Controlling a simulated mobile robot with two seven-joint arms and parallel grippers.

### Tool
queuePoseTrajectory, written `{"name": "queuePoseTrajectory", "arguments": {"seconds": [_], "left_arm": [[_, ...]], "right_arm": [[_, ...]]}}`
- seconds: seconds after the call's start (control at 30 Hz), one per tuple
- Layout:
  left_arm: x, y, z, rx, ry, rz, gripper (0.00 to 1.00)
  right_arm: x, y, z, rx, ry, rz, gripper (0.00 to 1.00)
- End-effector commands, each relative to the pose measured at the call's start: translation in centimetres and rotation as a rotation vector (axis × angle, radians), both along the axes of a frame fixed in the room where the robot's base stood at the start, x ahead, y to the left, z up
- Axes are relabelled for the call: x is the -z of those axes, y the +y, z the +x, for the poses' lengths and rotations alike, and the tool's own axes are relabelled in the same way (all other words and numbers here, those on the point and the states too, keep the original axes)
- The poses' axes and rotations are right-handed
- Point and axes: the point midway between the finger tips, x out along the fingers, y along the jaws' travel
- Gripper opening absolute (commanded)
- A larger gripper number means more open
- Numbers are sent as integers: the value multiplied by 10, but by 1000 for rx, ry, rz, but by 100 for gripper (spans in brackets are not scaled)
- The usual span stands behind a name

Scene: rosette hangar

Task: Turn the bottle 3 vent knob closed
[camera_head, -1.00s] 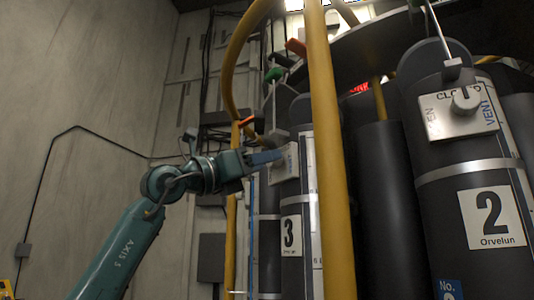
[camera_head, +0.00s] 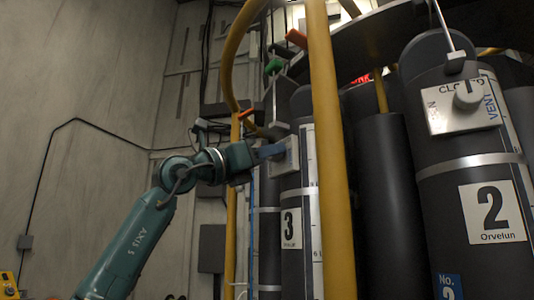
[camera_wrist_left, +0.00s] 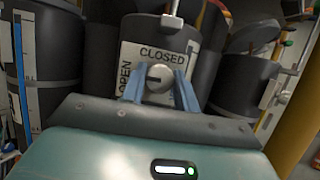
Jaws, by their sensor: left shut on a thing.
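Bottle 3 (camera_head: 291,262) is a dark grey cylinder with a white "3" label, partly behind a yellow post. Its pale vent plate (camera_head: 292,155) is near the top. In the left wrist view the plate (camera_wrist_left: 134,52) reads CLOSED at the top and OPEN at the left. The round grey vent knob (camera_wrist_left: 159,78) sits on it. My left gripper (camera_head: 273,151) reaches the plate from the left. In the wrist view its blue fingers (camera_wrist_left: 159,72) are shut on the knob, one on each side. The knob's exact pointing is hard to tell. My right gripper is out of view.
A yellow post (camera_head: 329,170) stands just right of bottle 3. Bottle 2 (camera_head: 475,262), with its own vent knob (camera_head: 467,95), is at the right. A dark cylinder (camera_head: 385,215) stands between. A grey wall (camera_head: 80,80) with open room before it is at the left.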

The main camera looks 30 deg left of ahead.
Motion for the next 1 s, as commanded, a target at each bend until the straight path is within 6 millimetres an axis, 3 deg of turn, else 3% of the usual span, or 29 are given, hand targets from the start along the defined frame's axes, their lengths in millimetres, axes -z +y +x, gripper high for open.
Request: {"name": "queuePoseTrajectory", "arguments": {"seconds": [0.47, 1.0], "left_arm": [[-3, 0, 1, 2, -41, 76, 7], [-6, 1, 2, 4, -274, 475, 7]], "right_arm": [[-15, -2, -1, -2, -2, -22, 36], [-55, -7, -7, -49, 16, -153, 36]]}}
